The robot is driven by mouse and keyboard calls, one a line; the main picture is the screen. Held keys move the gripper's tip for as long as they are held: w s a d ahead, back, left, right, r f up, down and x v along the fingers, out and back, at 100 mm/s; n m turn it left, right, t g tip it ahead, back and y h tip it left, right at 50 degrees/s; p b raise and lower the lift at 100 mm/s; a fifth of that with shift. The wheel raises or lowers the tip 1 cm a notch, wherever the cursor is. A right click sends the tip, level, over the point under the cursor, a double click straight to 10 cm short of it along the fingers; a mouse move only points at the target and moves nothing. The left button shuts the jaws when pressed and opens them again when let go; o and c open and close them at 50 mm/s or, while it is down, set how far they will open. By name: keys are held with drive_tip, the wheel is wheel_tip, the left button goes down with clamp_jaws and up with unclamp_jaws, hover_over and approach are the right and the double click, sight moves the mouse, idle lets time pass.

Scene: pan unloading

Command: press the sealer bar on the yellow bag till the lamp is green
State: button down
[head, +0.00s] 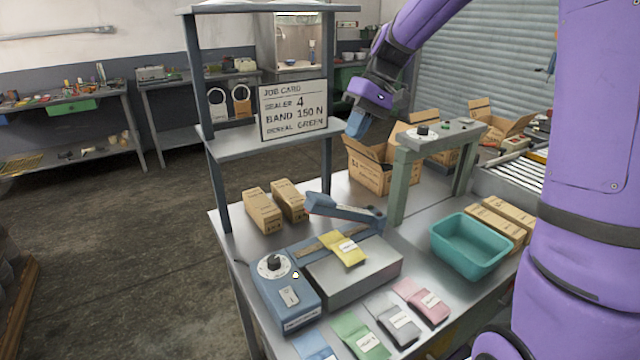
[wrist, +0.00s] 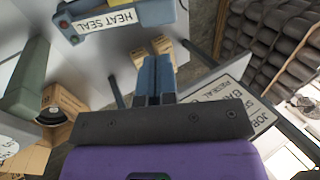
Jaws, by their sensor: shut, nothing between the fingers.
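The heat sealer has a blue control box (head: 285,300) with a dial (head: 273,265) and a small lamp (head: 296,274) that looks pale yellow, not green. Its blue sealer bar (head: 345,212) is raised, tilted over the back of the sealer. In the wrist view the bar (wrist: 160,12) shows with a HEAT SEAL label. The yellow bag (head: 343,247) lies across the sealing strip and the metal bed, below the bar and apart from it. My gripper (head: 355,128) is shut and empty, well above the bar; its blue fingers also show in the wrist view (wrist: 155,62).
A shelf frame with a job card (head: 293,108), reading SEALER 4 and 150 N, stands left of my gripper. A green stand (head: 402,180) with a dial is at right. A teal bin (head: 470,245), cartons and several other bags (head: 360,338) occupy the table.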

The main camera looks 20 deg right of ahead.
sight(320, 195)
drive_tip(key=shift+w+f, duration=0.3)
drive_tip(key=shift+w, duration=0.2)
drive_tip(key=shift+w+f, duration=0.25)
drive_tip(key=shift+w, duration=0.2)
drive_tip(key=shift+f, duration=0.1)
drive_tip(key=x, duration=1.3)
drive_tip(key=shift+s+a+f, duration=0.15)
drive_tip(key=shift+a+f, duration=0.1)
drive_tip(key=shift+a, duration=0.1)
drive_tip(key=shift+a+f, duration=0.1)
